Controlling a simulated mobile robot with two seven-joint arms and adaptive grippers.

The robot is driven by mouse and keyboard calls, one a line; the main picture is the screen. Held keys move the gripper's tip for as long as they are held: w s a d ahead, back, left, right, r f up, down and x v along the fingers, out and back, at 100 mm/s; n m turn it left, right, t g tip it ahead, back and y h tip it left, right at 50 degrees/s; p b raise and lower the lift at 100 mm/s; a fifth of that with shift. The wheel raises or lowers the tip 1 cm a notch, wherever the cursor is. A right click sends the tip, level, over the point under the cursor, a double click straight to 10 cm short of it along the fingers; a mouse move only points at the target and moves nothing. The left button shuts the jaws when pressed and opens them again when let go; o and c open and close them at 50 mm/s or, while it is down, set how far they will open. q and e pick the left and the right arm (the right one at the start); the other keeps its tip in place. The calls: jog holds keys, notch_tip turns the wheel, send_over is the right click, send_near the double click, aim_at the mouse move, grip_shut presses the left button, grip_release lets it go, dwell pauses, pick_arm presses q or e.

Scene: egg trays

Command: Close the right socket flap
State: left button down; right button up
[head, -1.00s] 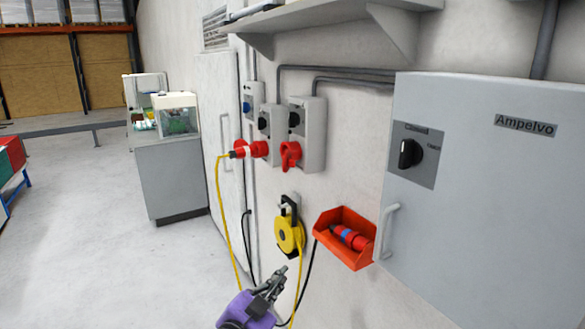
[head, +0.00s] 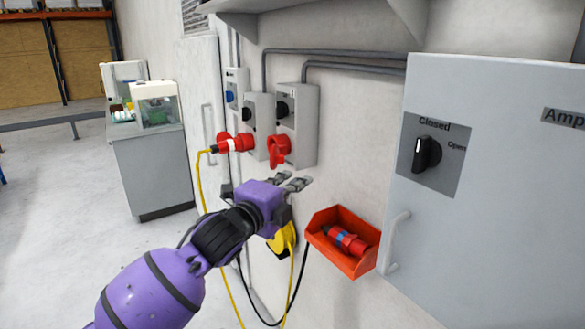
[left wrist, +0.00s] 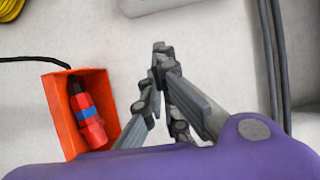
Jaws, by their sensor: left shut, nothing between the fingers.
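The right socket box (head: 304,125) is a grey housing on the wall with a black knob. Its red socket flap (head: 278,149) sticks out from the lower front and looks open; the socket opening itself is not clear. My left gripper (head: 289,183), on the purple arm, is just below this box and flap, apart from the flap. In the left wrist view its fingers (left wrist: 162,52) come together with nothing between them. The flap does not show in that view; only a light grey edge (left wrist: 155,5) shows at the top. My right gripper is not in view.
A neighbouring socket (head: 258,112) holds a red plug (head: 236,144) with a yellow cable. An orange bin (head: 350,262) with a red and blue connector (head: 345,239) hangs right of the gripper. A yellow cable reel (head: 279,243) is below. A grey cabinet (head: 480,200) stands at right.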

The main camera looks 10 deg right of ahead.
aim_at(279, 158)
pick_arm(q)
jog(key=w+d, duration=0.1)
jog(key=w, duration=0.7)
jog(key=shift+d, duration=0.35)
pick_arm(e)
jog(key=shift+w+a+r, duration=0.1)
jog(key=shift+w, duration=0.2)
pick_arm(q)
jog(key=shift+a+f+m+h, duration=0.25)
jog(key=shift+m+h, duration=0.05)
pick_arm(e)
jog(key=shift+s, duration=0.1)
pick_arm(q)
jog(key=shift+a+r+g, duration=0.1)
jog(key=shift+g, duration=0.2)
jog(key=shift+a+g+h, duration=0.1)
jog(key=shift+g+h, duration=0.2)
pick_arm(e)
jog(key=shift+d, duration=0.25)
